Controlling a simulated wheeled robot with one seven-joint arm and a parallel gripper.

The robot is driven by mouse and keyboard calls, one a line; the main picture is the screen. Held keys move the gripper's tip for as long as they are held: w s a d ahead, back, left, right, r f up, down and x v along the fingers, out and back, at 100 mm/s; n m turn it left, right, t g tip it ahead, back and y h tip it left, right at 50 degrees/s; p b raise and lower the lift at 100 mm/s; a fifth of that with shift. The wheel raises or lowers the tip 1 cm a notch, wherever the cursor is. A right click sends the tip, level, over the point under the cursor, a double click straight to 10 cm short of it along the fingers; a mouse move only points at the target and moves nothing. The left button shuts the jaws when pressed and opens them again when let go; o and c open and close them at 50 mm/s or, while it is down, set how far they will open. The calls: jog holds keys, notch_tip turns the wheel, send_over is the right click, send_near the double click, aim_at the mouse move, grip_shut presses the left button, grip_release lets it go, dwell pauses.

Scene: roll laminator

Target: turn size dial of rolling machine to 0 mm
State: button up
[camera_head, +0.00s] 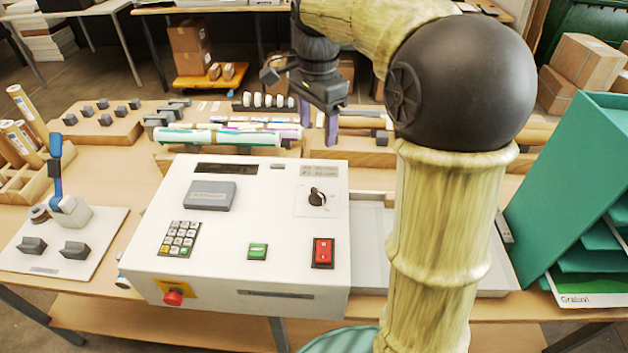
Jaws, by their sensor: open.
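The rolling machine's white control box (215,225) stands on the wooden table. A small black dial (317,196) sits on a pale square plate at the upper right of its top panel; its scale marks are too small to read. My gripper (319,128) is above and behind the dial, over the far edge of the machine. Its two purple-grey fingers point down, are apart, and hold nothing. My arm crosses the right side of the picture and hides part of the table and the tray behind it.
Rolls (217,137) lie behind the box. A green file rack (570,190) stands at right. A lever device (67,212) stands at left.

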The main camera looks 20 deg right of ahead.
jog(key=shift+s, duration=0.2)
jog(key=p, duration=0.2)
send_near(317, 192)
notch_tip(317, 192, down, 9)
jog(key=shift+r, duration=0.2)
dwell(0.3)
jog(key=c, duration=1)
